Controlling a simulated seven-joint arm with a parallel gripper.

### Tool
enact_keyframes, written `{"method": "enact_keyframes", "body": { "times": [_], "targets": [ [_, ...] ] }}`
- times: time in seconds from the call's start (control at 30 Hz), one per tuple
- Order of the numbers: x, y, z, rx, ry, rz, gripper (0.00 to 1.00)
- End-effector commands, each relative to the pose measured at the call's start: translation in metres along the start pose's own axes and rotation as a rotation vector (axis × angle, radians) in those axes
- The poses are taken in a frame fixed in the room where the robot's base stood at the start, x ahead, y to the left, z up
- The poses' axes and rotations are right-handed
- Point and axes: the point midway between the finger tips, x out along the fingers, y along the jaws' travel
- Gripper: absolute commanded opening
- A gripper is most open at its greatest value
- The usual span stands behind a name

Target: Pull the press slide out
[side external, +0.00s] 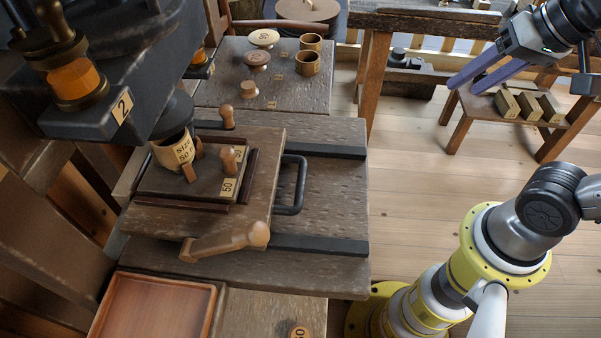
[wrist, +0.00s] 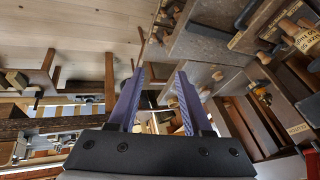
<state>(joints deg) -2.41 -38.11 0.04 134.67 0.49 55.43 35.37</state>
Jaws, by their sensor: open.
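The press slide (side external: 262,165) is a dark wooden plate on the bench, with a black U-shaped handle (side external: 292,185) on its right edge. Two dark rails (side external: 318,245) run rightward beside it. It carries a framed dark panel with small wooden pegs (side external: 228,160) and a labelled wooden cup (side external: 174,150) beneath the press head. My gripper (side external: 463,88) is at the upper right, open and empty, well away from the handle. Its two purple fingers stand apart in the wrist view (wrist: 159,75). I cannot clearly make out the handle in the wrist view.
A wooden lever (side external: 225,242) lies along the slide's front edge. The press head (side external: 110,85) overhangs the left. A tray (side external: 155,305) sits front left. Cups and spools stand on a board (side external: 222,95) behind. A stool (side external: 510,110) holds blocks. Space right of the handle is clear.

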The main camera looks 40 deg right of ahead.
Motion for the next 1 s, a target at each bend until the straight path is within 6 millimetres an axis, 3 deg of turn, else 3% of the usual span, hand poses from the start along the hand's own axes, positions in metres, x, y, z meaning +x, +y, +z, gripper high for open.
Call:
{"method": "enact_keyframes", "body": {
  "times": [0.1,0.23,0.4,0.5,0.6,0.7,0.87,1.0],
  "targets": [
    [0.000,-0.042,-0.018,0.190,-0.069,-0.005,0.50],
    [0.010,-0.101,-0.024,0.348,-0.159,0.019,0.50],
    [0.034,-0.173,-0.004,0.398,-0.257,0.079,0.50],
    [0.049,-0.204,0.018,0.335,-0.298,0.106,0.50],
    [0.061,-0.220,0.040,0.267,-0.326,0.130,0.50],
    [0.067,-0.224,0.054,0.230,-0.342,0.149,0.50],
    [0.075,-0.224,0.060,0.220,-0.345,0.148,0.50],
    [0.095,-0.220,0.068,0.221,-0.345,0.151,0.50]
  ]
}}
